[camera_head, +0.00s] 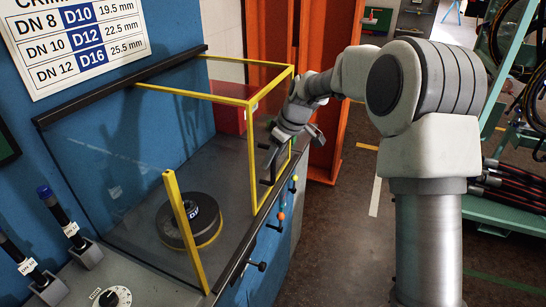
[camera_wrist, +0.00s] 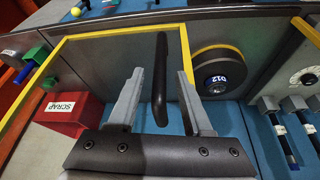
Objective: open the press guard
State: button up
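The press guard (camera_head: 251,160) is a clear panelled enclosure with yellow edge bars, standing on the grey press bench in the head view. In the wrist view its yellow frame (camera_wrist: 112,33) surrounds a clear panel. A black bar handle (camera_wrist: 160,80) runs upright in the middle of that view. My gripper (camera_wrist: 157,78) is open, with one finger on each side of the handle and visible gaps beside it. In the head view my gripper (camera_head: 272,152) is at the guard's right-hand panel; its fingertips are hard to make out. A round die marked D12 (camera_wrist: 220,82) also shows in the head view (camera_head: 180,222).
A red scrap box (camera_wrist: 62,114) stands left in the wrist view. An orange post (camera_head: 335,110) stands behind my arm. A green hose rack (camera_head: 500,205) is at right. Floor between is clear.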

jog(key=v, duration=1.7)
jog(key=shift+r, duration=0.25)
jog(key=shift+s, duration=0.1)
jog(key=s+d+f+m+t+h, duration=0.1)
jog(key=s+d+m, duration=0.2)
jog(key=s, duration=0.7)
jog(key=s+d+f+m+t+h, duration=0.1)
jog(key=s+d+f+m, duration=0.1)
jog(key=s, duration=0.9)
jog(key=s+d+f+m+t+h, duration=0.1)
jog(key=s+d+m, duration=0.2)
jog(key=s+m, duration=0.3)
jog(key=s, duration=0.4)
jog(key=shift+s+d+f+h, duration=0.15)
jog(key=shift+d+f+h, duration=0.1)
jog(key=shift+d+h, duration=0.15)
